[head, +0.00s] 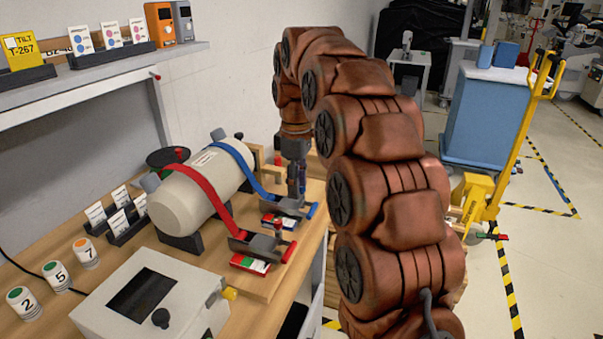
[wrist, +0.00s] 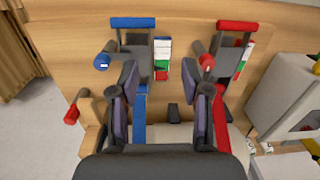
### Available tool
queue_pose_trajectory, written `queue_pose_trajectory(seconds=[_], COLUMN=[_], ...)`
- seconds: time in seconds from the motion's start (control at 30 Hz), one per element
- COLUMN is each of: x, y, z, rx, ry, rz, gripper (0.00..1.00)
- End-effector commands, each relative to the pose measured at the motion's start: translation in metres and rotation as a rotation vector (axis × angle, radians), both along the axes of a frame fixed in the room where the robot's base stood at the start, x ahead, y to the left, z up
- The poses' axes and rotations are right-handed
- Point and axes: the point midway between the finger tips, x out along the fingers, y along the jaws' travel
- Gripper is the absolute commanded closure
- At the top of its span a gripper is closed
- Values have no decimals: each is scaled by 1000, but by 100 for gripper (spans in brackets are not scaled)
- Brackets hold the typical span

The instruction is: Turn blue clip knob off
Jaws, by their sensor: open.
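The blue clip (head: 280,206) sits on the wooden table by the end of a blue strap (head: 236,156) around a beige tank (head: 195,190). In the wrist view its blue bar (wrist: 133,23) is at the top, and its blue-ended knob (wrist: 102,61) is just beyond the left finger. A card (wrist: 162,58) with white, green and red fields lies beside the clip. My gripper (wrist: 165,88) is open and empty, its fingers spread over the blue strap. In the head view my gripper (head: 297,188) is close above the blue clip; the knob is not clearly visible there.
A red clip (head: 262,243) with a red strap (head: 203,184) is beside the blue one; its red knob (wrist: 207,62) is near my right finger. Another red-ended handle (wrist: 71,115) is at left. A grey box (head: 150,298) stands at the table's front.

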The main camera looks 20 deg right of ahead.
Motion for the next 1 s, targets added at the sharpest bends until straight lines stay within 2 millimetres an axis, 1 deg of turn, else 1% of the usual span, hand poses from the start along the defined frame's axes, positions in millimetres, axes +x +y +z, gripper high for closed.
queue_pose_trajectory(seconds=[0.03, 0.2, 0.4, 0.53, 0.67, 1.0], x=[13, 45, 65, 68, 68, 68], y=[-7, -26, -39, -42, -43, -43], z=[9, 22, 28, 29, 24, -6], rx=[0, -2, -6, -8, -7, -7], ry=[-7, -31, -44, -47, -45, -43], rz=[25, 116, 180, 194, 197, 195], gripper=[53, 53, 53, 53, 53, 53])
